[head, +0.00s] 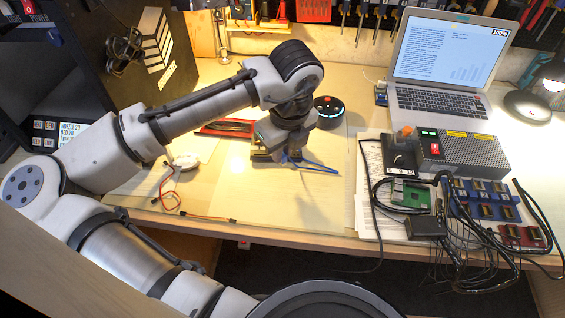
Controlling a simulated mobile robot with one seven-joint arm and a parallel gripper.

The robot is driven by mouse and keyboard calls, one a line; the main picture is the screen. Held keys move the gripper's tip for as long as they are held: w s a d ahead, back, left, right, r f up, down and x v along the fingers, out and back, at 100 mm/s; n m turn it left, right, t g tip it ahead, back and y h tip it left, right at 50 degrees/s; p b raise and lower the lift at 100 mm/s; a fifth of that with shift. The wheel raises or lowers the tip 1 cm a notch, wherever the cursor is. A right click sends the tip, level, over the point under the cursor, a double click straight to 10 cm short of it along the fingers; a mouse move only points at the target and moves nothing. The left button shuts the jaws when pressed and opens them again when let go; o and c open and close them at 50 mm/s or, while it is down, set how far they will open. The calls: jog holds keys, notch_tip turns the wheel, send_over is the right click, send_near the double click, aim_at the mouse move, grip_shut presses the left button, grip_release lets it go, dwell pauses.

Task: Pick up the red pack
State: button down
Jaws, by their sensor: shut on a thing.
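A long red thing with black on top (225,127), which may be the red pack, lies on the table just left of my gripper. Its right end runs behind my gripper. My gripper (276,154) points down at the middle of the table, low over the surface. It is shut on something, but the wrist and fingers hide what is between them. A thin blue piece (318,165) sticks out to the right at the fingertips. I cannot tell whether it is held.
A round black speaker (328,108) stands close behind my gripper on the right. A white disc (186,161) and red wires (170,195) lie left. A laptop (440,70), grey power box (465,153) and wired boards (490,203) fill the right.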

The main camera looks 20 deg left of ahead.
aim_at(283, 165)
jog(key=shift+f, duration=2.35)
jog(key=shift+f, duration=0.1)
jog(key=c, duration=1.4)
grip_release()
jog(key=shift+c, duration=0.2)
